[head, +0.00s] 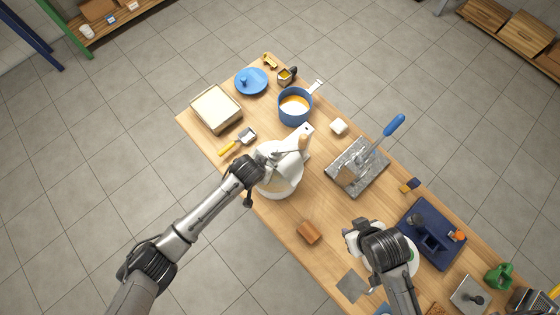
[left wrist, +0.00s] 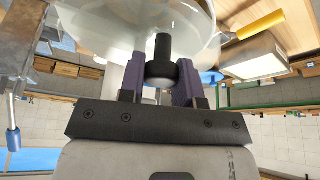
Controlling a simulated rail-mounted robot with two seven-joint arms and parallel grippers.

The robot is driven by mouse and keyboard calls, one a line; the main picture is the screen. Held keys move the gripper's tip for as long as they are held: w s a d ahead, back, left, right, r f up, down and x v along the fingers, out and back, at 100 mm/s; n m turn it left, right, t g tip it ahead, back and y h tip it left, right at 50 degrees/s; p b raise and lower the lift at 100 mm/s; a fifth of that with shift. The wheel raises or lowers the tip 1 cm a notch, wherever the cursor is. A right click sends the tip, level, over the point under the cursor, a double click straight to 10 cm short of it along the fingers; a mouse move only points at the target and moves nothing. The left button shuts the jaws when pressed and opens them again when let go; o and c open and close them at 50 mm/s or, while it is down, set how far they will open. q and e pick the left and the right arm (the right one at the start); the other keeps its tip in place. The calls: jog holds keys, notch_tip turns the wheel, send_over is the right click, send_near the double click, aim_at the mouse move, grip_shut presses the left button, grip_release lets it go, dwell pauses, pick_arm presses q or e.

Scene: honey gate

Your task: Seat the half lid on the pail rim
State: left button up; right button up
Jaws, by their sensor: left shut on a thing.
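The white pail (head: 277,188) stands near the table's front edge in the head view, partly hidden by my left arm. My left gripper (head: 262,165) is over the pail. In the left wrist view my left gripper (left wrist: 160,85) is shut on the black knob (left wrist: 162,67) of a clear, round-edged half lid (left wrist: 115,28). Whether the lid touches the pail rim cannot be told. My right gripper (head: 357,236) is low over the table's right part; its fingers are too small to read.
A metal plate with a blue-handled lever (head: 394,125) stands to the right. A brown block (head: 309,232) lies between the arms.

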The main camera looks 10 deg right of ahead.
pick_arm(q)
jog(key=shift+r+p, duration=0.1)
jog(key=shift+p, duration=0.2)
dwell(0.9)
jog(key=shift+p, duration=0.4)
dwell(0.5)
jog(key=shift+f, duration=0.4)
jog(key=shift+f+b, duration=0.55)
jog(key=shift+f, duration=0.05)
dwell(0.5)
jog(key=shift+f, duration=0.15)
dwell(0.5)
dwell(0.5)
